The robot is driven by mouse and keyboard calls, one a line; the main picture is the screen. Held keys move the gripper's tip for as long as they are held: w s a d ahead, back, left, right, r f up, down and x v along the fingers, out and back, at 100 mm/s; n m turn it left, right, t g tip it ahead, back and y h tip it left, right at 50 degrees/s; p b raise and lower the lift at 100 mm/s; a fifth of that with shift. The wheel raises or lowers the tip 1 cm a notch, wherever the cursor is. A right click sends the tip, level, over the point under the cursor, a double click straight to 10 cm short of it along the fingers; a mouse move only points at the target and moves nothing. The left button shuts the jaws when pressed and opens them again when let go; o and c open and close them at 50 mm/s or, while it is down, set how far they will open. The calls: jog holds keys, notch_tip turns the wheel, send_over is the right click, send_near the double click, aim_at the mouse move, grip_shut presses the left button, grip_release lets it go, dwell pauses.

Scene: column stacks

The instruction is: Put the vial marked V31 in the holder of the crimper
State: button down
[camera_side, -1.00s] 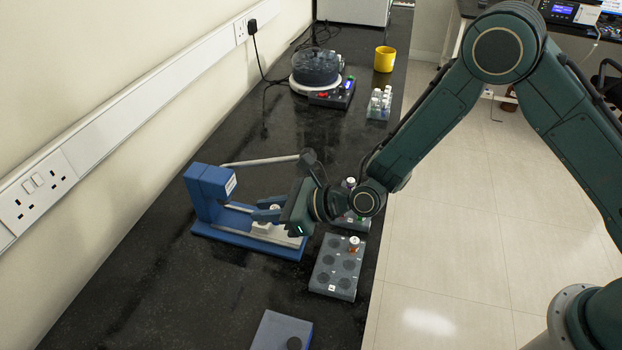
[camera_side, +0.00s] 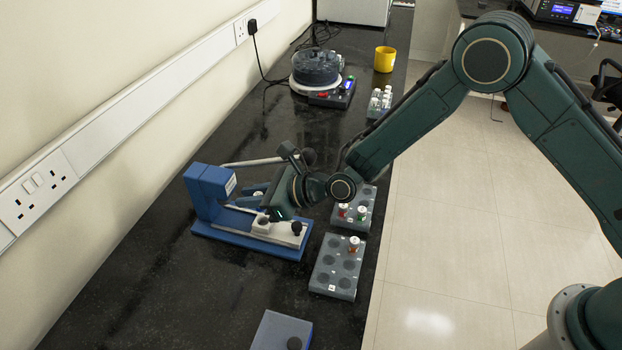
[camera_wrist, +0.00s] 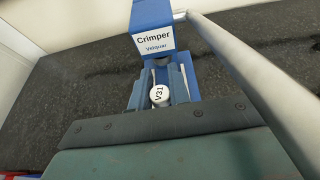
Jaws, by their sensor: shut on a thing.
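The vial marked V31 (camera_wrist: 159,96) has a white cap with its label readable in the wrist view. My gripper (camera_wrist: 160,92) is shut on it, with one finger on each side. In the side view my gripper (camera_side: 256,195) holds it above the crimper's far side, beyond the holder, and only a small white cap shows. The blue crimper (camera_side: 207,186) stands by the wall side, and its labelled head (camera_wrist: 154,42) is ahead in the wrist view. Its pale holder (camera_side: 262,226) shows an open, empty-looking hole. The vial's lower part is hidden.
The crimper's lever (camera_side: 245,161) extends behind my gripper. A grey rack (camera_side: 366,195) with several vials and another rack (camera_side: 322,270) with an orange-red-banded vial stand to the right. A blue-grey box (camera_side: 270,330) is at the front. The black bench (camera_side: 150,290) is clear at front left.

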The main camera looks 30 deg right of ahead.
aim_at(256, 219)
jog(key=shift+f, duration=1.5)
jog(key=shift+f, duration=0.75)
dwell(1.5)
jog(key=c, duration=0.9)
grip_release()
jog(key=shift+f, duration=0.1)
jog(key=shift+r, duration=0.2)
jog(key=shift+r, duration=2.85)
jog(key=shift+s, duration=0.1)
